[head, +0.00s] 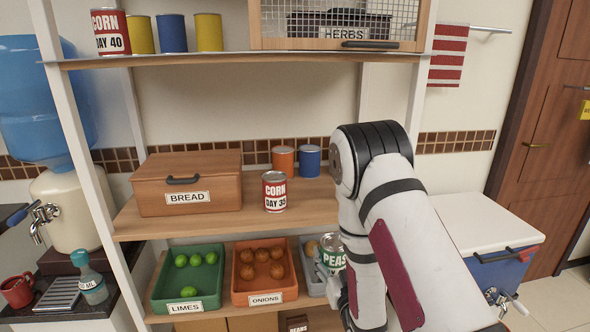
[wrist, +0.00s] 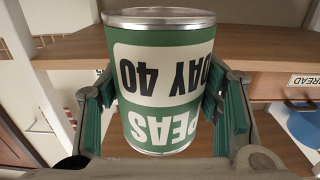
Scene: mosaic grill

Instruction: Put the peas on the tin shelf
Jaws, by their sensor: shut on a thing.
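The peas tin (head: 333,250) is a green can with a cream label reading PEAS. In the wrist view the peas tin (wrist: 160,95) fills the middle, upside down in the picture, its label reading PEAS DAY 40. My gripper (wrist: 163,108) is shut on it, with a green-padded finger on each side. In the head view my gripper is mostly hidden by my arm, and the tin is in front of the lower shelf area, by the grey bin. Tins stand on two levels: the middle shelf (head: 235,212) and the top shelf (head: 200,59).
The middle shelf holds a bread box (head: 190,170), a corn DAY 35 tin (head: 275,192), an orange tin (head: 283,159) and a blue tin (head: 310,161). Above are a corn DAY 40 tin (head: 110,32), plain tins and a herbs cabinet (head: 343,44). Limes (head: 186,308) and onions (head: 265,298) bins sit below.

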